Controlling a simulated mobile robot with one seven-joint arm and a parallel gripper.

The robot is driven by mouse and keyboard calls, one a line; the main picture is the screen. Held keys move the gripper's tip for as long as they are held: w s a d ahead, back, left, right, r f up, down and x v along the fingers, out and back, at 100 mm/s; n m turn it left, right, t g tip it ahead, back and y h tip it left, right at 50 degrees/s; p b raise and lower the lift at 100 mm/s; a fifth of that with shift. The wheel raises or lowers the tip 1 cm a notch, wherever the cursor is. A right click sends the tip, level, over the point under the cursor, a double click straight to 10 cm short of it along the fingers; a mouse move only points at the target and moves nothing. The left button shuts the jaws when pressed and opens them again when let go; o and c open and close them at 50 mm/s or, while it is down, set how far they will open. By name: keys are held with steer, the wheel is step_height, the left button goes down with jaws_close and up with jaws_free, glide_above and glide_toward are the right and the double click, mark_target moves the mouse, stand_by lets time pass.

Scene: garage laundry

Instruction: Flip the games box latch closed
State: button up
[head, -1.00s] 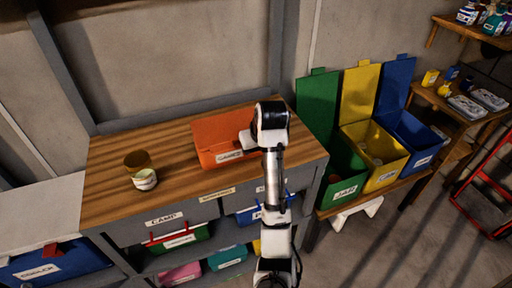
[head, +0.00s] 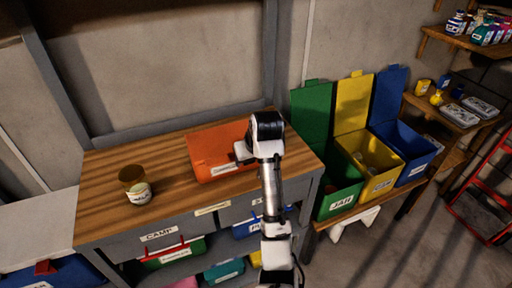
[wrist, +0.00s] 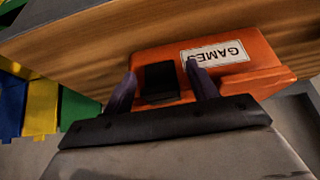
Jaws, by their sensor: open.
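The orange games box (head: 212,146) sits on the wooden bench top. Its white GAMES label (wrist: 217,54) reads upside down in the wrist view, on the orange box face (wrist: 262,82). A black latch (wrist: 160,82) shows on that face beside the label. My gripper (wrist: 160,74) is open, with one dark finger on each side of the latch; the right finger overlaps the label's edge. I cannot tell whether the fingers touch the box. In the head view my gripper (head: 243,153) is at the box's right side, and my arm hides part of the box.
An open tin (head: 137,187) stands on the bench (head: 105,205) left of the box. Open-lidded green (head: 338,190), yellow (head: 375,170) and blue (head: 408,145) bins stand to the right. Labelled drawers and bins lie below the bench top. Bench space between tin and box is clear.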

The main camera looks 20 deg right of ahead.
steer(key=v, duration=1.3)
steer(key=shift+s, duration=0.1)
